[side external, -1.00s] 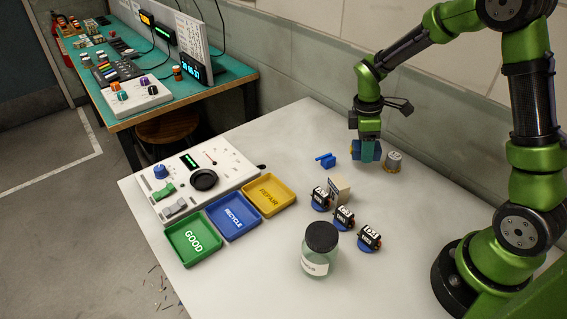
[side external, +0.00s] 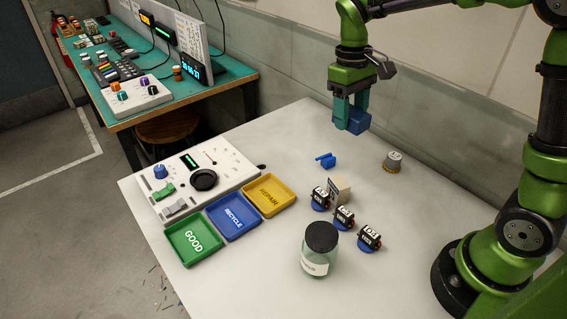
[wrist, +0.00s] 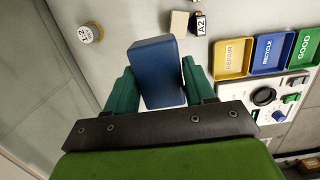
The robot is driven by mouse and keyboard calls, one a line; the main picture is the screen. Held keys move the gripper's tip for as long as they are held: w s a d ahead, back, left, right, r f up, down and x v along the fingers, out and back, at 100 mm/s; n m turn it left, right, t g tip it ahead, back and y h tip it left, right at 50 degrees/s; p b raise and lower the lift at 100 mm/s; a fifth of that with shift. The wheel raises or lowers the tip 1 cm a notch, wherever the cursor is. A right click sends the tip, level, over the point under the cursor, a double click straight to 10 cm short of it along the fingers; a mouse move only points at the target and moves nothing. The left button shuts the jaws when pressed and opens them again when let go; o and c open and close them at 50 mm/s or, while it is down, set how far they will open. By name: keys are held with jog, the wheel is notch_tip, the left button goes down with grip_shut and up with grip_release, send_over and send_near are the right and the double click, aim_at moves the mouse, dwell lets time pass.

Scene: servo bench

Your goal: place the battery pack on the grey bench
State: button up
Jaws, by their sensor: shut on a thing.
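My gripper (side external: 350,112) is shut on the blue battery pack (side external: 357,122) and holds it in the air above the back of the grey bench (side external: 290,135). In the wrist view the battery pack (wrist: 157,72) is a blue block between the two green fingers of my gripper (wrist: 157,85). The bench (wrist: 115,20) shows below it there.
A small weight-like cylinder (side external: 393,162), a blue clip-like part (side external: 325,160), a tan block (side external: 340,188) and several labelled servos (side external: 369,237) stand on the bench.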

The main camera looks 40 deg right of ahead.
jog(key=s+d+f+n, duration=0.1)
jog(key=d+f+n, duration=0.1)
jog(key=f, duration=0.2)
jog(key=s+d+f+n, duration=0.1)
jog(key=d+f+n, duration=0.2)
jog(key=f, duration=0.2)
jog(key=s+d+f+n, duration=0.1)
jog(key=d+f+n, duration=0.1)
jog(key=d+f, duration=0.1)
jog(key=shift+f+n+h, duration=0.3)
jog(key=shift+f+h, duration=0.1)
jog(key=shift+f, duration=0.25)
jog(key=shift+w+d+f+n, duration=0.1)
jog(key=shift+w+d+n, duration=0.2)
jog(key=shift+n, duration=0.4)
jog(key=shift+a, duration=0.1)
jog(key=shift+w, duration=0.15)
send_over(335, 141)
jog(key=s, duration=0.2)
jog(key=shift+w+a+f, duration=0.2)
jog(key=shift+a+f, duration=0.2)
jog(key=shift+f, duration=0.25)
jog(key=shift+w+d+f, duration=0.1)
jog(key=shift+w+d, duration=0.1)
jog(key=shift+w, duration=0.75)
jog(key=shift+s+f, duration=0.1)
jog(key=shift+f, duration=1.4)
jog(key=shift+f, duration=0.15)
